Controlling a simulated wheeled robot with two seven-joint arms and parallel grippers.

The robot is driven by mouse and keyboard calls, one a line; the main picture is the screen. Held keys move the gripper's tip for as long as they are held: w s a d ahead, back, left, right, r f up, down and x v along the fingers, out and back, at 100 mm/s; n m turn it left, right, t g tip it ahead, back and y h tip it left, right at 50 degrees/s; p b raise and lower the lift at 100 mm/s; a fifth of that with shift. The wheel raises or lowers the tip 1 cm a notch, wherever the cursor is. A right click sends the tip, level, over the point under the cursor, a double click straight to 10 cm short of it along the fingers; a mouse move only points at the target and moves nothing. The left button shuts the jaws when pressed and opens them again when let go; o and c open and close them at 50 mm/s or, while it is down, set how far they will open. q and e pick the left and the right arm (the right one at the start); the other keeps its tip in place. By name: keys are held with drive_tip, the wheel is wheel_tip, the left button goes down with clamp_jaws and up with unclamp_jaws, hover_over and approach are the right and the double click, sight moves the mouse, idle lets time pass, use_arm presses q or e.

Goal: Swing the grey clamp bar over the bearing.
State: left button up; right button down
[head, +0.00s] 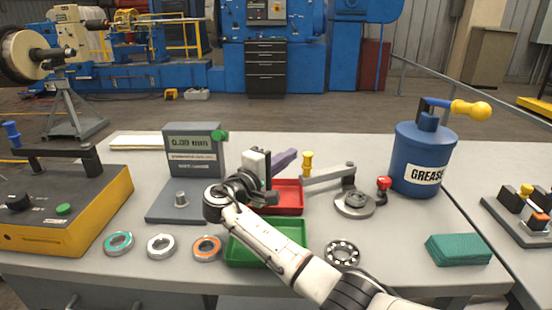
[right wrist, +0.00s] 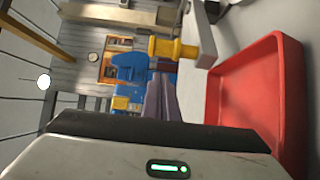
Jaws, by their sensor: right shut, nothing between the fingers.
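The grey clamp bar (head: 328,174) stretches left from a post behind a round metal fixture (head: 354,205). A yellow knob (head: 307,163) stands at its free left end. The bar is off to the fixture's back left, not across it. Whether a bearing sits in the fixture is too small to tell. My right gripper (head: 293,154) is shut and empty, its purple fingers just left of the yellow knob. In the right wrist view the shut fingertips (right wrist: 164,74) lie close to the knob (right wrist: 173,50); contact is unclear. My left gripper is not in view.
A red tray (head: 288,198) lies below my right gripper, a green tray (head: 269,248) in front. A red-knobbed lever (head: 383,184) and blue grease can (head: 421,155) stand right of the fixture. A loose ball bearing (head: 342,253) lies in front. A gauge (head: 194,150) stands left.

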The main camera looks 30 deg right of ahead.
drive_tip(key=shift+s+d+p, duration=0.1)
drive_tip(key=shift+s+p, duration=0.25)
drive_tip(key=shift+s, duration=1.1)
